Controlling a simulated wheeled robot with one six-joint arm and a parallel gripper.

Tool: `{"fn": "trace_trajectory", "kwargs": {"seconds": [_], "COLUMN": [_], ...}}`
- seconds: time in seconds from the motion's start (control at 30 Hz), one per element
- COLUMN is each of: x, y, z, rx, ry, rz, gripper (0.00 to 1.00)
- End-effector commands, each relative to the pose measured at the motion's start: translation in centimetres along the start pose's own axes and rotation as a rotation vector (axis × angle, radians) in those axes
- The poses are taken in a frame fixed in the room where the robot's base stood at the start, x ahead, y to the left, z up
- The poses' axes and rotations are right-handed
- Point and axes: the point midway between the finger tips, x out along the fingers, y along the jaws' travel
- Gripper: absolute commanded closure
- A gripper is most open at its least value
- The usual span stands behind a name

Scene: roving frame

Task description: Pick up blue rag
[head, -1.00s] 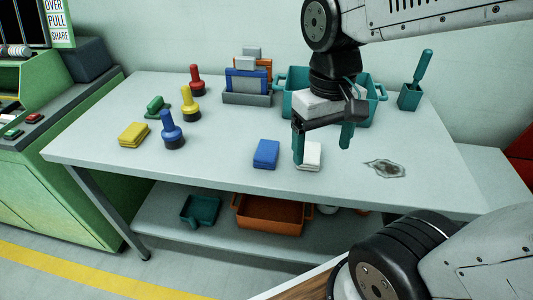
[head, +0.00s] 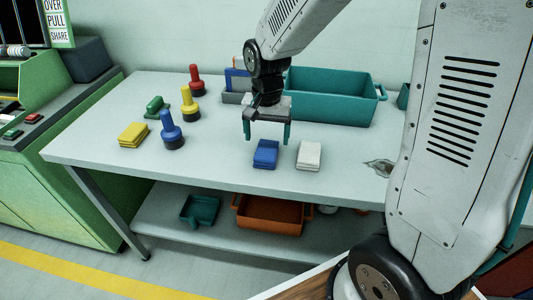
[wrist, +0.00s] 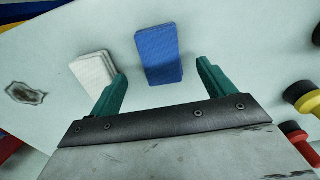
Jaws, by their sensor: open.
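The blue rag (head: 265,155) is a small folded stack lying on the grey table near its front edge. My gripper (head: 267,135) is open and empty just above and slightly behind the blue rag, with its teal fingers pointing down. In the wrist view the blue rag (wrist: 159,54) lies beyond and between the two fingertips of my gripper (wrist: 160,75), nothing held. No contact with the rag is visible.
A white rag (head: 309,155) lies just right of the blue one. A yellow rag (head: 133,134) and blue, yellow and red knobbed tools (head: 171,130) stand left. A teal bin (head: 335,98) stands behind. A dark stain (head: 379,167) is at right.

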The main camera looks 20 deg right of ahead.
Motion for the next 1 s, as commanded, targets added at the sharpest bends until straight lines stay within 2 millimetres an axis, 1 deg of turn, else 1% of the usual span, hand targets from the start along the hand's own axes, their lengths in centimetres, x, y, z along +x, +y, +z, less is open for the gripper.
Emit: {"fn": "trace_trajectory", "kwargs": {"seconds": [0.03, 0.17, 0.3, 0.4, 0.5, 0.7, 0.73, 0.77, 0.8, 0.9, 0.97, 1.0], "x": [0.7, 2.2, 4.4, 5.6, 6.1, 6.2, 6.2, 6.2, 6.1, 6.1, 6.1, 6.1], "y": [0.0, 0.0, -0.1, -0.1, -0.1, -0.2, -0.2, -0.2, -0.2, -0.2, -0.2, -0.2], "z": [0.0, -0.1, -0.3, -0.2, -0.3, -0.3, -0.3, -0.3, -0.3, -0.3, -0.3, -0.3], "rx": [0.0, -0.001, -0.002, -0.002, -0.003, -0.003, -0.003, -0.003, -0.003, -0.003, -0.003, -0.003], "ry": [-0.002, -0.002, -0.003, -0.003, -0.002, 0.0, 0.0, 0.0, 0.0, 0.0, 0.0, 0.0], "rz": [0.002, 0.002, 0.003, 0.002, 0.001, 0.0, 0.0, 0.0, 0.0, 0.0, 0.0, 0.0], "gripper": [0.18, 0.18, 0.18, 0.18, 0.18, 0.18, 0.21, 0.29, 0.4, 0.67, 0.67, 0.71]}}
